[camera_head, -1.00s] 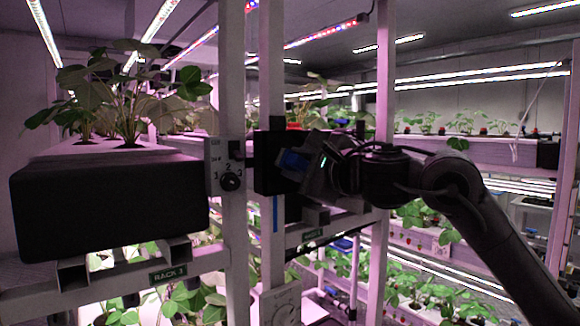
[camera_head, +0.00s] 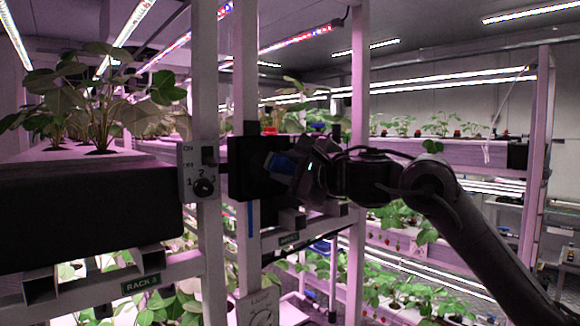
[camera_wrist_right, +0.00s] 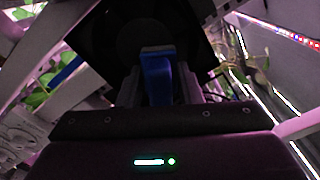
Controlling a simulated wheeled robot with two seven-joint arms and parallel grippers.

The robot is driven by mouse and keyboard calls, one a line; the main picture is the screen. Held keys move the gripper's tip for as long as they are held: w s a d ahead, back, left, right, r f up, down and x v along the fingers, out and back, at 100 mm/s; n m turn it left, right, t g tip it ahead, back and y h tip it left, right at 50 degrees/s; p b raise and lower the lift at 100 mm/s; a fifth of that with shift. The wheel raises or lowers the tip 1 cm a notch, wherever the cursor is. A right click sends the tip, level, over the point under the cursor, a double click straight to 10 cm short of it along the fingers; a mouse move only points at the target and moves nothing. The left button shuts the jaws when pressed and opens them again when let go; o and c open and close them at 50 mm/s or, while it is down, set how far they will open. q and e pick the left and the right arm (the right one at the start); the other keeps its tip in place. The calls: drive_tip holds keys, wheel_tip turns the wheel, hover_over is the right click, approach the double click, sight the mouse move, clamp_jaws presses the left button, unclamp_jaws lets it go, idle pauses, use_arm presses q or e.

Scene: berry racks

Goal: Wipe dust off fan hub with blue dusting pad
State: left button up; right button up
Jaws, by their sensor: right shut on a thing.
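The fan is a dark square box (camera_head: 246,168) on the rack post in the head view. In the right wrist view its dark round face (camera_wrist_right: 128,32) fills the top middle. My right gripper (camera_head: 285,168) reaches in from the right and is shut on the blue dusting pad (camera_head: 281,164). The pad also shows in the right wrist view (camera_wrist_right: 157,78), held between the fingers and overlapping the fan's middle. The hub is hidden behind the pad, and I cannot tell whether they touch. My left gripper is not in view.
A control plate with a numbered dial (camera_head: 203,187) is on the post left of the fan. A black planter (camera_head: 85,215) with leafy plants stands at the left. Rack posts (camera_head: 359,90) and shelves of berry plants lie behind my arm. A light dial (camera_head: 261,318) is below.

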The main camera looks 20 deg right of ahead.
sight(250, 168)
drive_tip(key=shift+s+a, duration=0.35)
drive_tip(key=shift+a, duration=0.6)
drive_tip(key=shift+s+a, duration=0.3)
drive_tip(key=shift+a, duration=0.6)
drive_tip(key=shift+s+a, duration=0.35)
drive_tip(key=shift+a, duration=0.6)
drive_tip(key=shift+v, duration=0.95)
drive_tip(key=shift+b+v, duration=0.55)
drive_tip(key=shift+v, duration=1.45)
drive_tip(key=shift+d, duration=0.15)
drive_tip(key=v, duration=0.3)
drive_tip(key=shift+b, duration=0.3)
